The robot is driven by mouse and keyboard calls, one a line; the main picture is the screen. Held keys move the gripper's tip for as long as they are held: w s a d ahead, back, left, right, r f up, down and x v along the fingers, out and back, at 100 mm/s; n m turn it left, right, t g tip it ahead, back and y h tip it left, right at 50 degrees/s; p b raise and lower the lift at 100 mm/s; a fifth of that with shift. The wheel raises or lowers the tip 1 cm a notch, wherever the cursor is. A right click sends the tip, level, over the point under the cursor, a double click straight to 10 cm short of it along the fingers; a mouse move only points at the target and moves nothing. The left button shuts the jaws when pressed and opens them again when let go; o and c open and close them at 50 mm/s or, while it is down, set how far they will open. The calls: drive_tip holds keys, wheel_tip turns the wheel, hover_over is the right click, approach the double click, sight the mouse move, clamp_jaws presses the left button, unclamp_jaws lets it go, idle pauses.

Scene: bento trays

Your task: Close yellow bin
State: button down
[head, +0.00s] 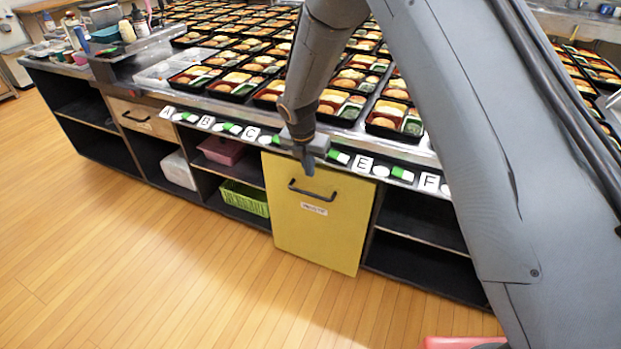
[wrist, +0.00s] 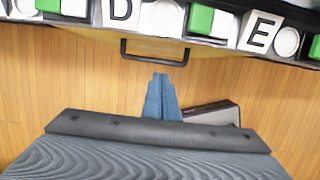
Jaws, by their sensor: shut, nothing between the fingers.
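The yellow bin (head: 325,235) is in the counter front, in the middle of the head view. Its yellow front panel is upright, with a dark bar handle (head: 313,190) near the top and a small white label below it. The panel seems close to the counter front; I cannot tell if a small gap is left. My gripper (head: 308,170) is shut and empty, pointing down in front of the panel's top, just above the handle in the picture. In the wrist view the blue fingertips (wrist: 161,75) are together beside the handle (wrist: 155,61), without clear contact.
Counter top holds many bento trays (head: 233,83). Letter signs and green-white blocks line its front edge. Open shelves flank the bin, with a green basket (head: 243,198) on the left. A wooden drawer (head: 145,118) is farther left.

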drive_tip(key=s+d+f+n+t+h+b, duration=0.2)
drive_tip(key=s+d+f+n+h+b, duration=0.1)
drive_tip(key=s+f+n+h+b, duration=0.5)
drive_tip(key=a+r+n+t+y+b, duration=0.3)
drive_tip(key=a+n+t+y, duration=0.1)
drive_tip(key=a+n+t, duration=0.5)
drive_tip(key=shift+n, duration=0.5)
drive_tip(key=x, duration=0.4)
drive_tip(key=d+x, duration=0.1)
drive_tip(key=x, duration=0.4)
drive_tip(key=r+x, duration=0.1)
drive_tip(key=x, duration=0.3)
drive_tip(key=shift+w+d+f+p, duration=0.15)
drive_tip(key=shift+w+d+p, duration=0.15)
drive_tip(key=shift+p, duration=0.1)
